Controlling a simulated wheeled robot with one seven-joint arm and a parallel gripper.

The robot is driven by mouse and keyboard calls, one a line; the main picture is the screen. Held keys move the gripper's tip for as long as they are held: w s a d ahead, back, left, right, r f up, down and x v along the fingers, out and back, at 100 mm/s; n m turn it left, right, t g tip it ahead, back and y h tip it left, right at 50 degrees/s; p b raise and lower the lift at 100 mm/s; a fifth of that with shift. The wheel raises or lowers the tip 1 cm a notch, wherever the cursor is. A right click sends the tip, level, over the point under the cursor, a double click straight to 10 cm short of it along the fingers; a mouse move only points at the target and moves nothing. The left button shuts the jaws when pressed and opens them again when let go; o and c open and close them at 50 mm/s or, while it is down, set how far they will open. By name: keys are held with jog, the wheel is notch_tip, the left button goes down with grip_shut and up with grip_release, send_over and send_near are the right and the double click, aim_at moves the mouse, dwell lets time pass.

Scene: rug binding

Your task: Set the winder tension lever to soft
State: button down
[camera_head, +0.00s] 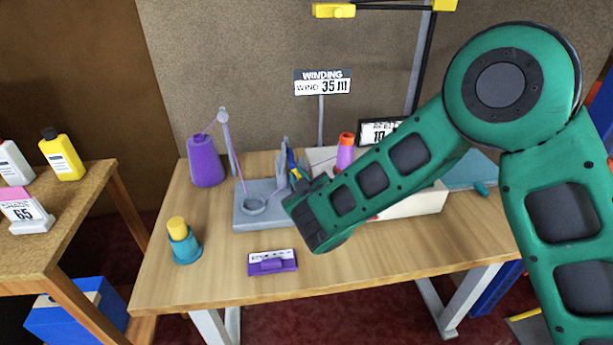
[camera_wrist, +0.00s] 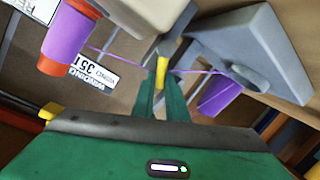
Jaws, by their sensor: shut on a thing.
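The grey winder (camera_head: 243,215) stands on the wooden table, with a round ring on its base and an upright part behind. In the wrist view its grey body (camera_wrist: 240,42) is at the upper right. My gripper (camera_wrist: 160,92) is shut on a small yellow piece (camera_wrist: 161,72), which looks like the tension lever's grip. The fingers sit on either side of it. In the head view my forearm and wrist hide much of this area, and only a bit of yellow shows beside the winder's upright part. No soft marking is legible.
A purple thread passes close to my fingers. A teal cup with a yellow top (camera_head: 185,245) and a purple label holder (camera_head: 272,265) are near the front edge.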

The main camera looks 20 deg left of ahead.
jog(key=shift+f+n+h, duration=0.3)
jog(key=shift+n, duration=0.2)
jog(key=shift+w+f, duration=0.1)
jog(key=c, duration=1.8)
grip_release()
jog(key=shift+o, duration=0.2)
jog(key=shift+a, duration=0.1)
jog(key=v, duration=1.1)
jog(key=shift+w, duration=0.1)
